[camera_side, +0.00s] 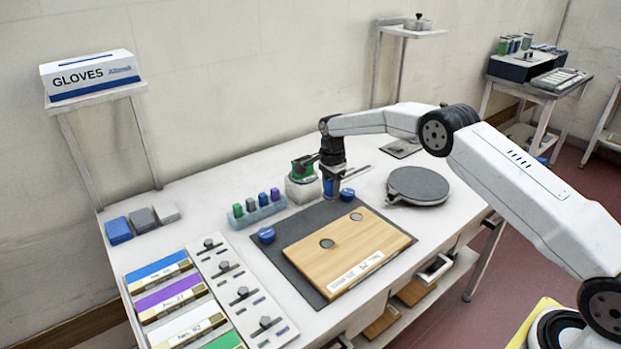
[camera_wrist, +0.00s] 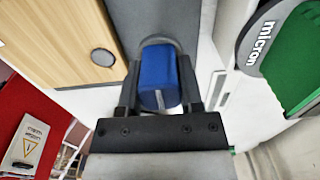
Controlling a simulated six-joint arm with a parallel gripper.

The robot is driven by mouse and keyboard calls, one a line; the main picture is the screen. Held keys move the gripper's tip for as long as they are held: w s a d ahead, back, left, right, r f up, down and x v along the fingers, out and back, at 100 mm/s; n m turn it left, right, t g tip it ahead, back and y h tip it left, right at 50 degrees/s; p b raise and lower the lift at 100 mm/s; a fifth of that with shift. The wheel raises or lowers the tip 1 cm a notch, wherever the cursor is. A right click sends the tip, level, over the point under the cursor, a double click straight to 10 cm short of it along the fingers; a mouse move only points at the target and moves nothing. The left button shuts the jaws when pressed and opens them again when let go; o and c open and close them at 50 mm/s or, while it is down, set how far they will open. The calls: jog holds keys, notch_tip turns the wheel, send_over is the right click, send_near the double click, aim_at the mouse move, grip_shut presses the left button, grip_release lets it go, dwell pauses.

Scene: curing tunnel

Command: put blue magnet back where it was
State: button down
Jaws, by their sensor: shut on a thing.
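My gripper (camera_side: 333,188) is shut on a blue block-shaped piece, the blue magnet (camera_wrist: 160,76), seen between both fingers in the wrist view (camera_wrist: 158,95). In the side view my gripper points down at the back edge of the dark mat (camera_side: 262,248), and only a sliver of blue shows between the fingers. I cannot tell whether the blue magnet touches the surface below. A pale blue rack (camera_side: 258,216) to the left holds small green, blue and purple pieces. A wooden board (camera_side: 345,253) with two dark round discs lies on the mat.
A white box with a green top (camera_side: 303,188) stands close to the left of my gripper. A round grey-topped thing (camera_side: 417,186) is to the right. Coloured boxes (camera_side: 170,285) line the front left.

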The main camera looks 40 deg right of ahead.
aim_at(329, 196)
jog(key=shift+w+f, duration=0.2)
jog(key=shift+f, duration=0.05)
jog(key=shift+w+f, duration=0.25)
jog(key=shift+f, duration=1.5)
jog(key=shift+f, duration=0.1)
jog(key=shift+c, duration=1.2)
grip_release()
jog(key=shift+f, duration=0.1)
notch_tip(329, 196, up, 12)
jog(key=shift+r, duration=0.2)
jog(key=shift+s, duration=0.15)
